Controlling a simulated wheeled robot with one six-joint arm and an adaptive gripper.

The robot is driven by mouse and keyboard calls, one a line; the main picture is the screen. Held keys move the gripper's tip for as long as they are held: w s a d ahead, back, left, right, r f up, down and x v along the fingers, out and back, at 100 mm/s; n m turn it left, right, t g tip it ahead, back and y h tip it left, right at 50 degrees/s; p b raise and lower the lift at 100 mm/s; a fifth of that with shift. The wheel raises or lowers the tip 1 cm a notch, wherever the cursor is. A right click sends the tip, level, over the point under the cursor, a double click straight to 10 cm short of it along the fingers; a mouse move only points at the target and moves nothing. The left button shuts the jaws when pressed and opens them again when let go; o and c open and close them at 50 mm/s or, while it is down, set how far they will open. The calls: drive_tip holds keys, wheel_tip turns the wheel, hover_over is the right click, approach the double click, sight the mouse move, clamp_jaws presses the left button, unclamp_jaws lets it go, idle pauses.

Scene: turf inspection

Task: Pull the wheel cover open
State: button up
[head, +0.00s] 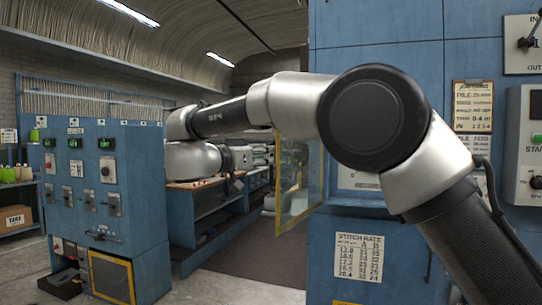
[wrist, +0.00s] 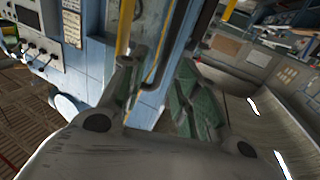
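The wheel cover (head: 284,219) is a clear panel in a yellow frame at the left edge of the blue machine in the head view. It stands at an angle to the machine's front. My gripper (head: 238,172) is to the left of the cover in the head view, with a visible gap between them. In the wrist view my gripper (wrist: 163,62) has its green-padded fingers spread apart. A dark bar (wrist: 177,35) shows between and beyond the fingers; I see no grip on it. A yellow bar (wrist: 124,28) shows behind the left finger. The wheel cannot be made out.
A blue control cabinet (head: 105,190) with switches stands at the left. A blue workbench (head: 208,205) is behind my gripper. A stitch rate chart (head: 358,257) is on the machine's front. Open floor (head: 245,268) lies between cabinet and machine.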

drive_tip(key=v, duration=0.7)
drive_tip(key=shift+s+a, duration=0.2)
drive_tip(key=shift+s, duration=0.2)
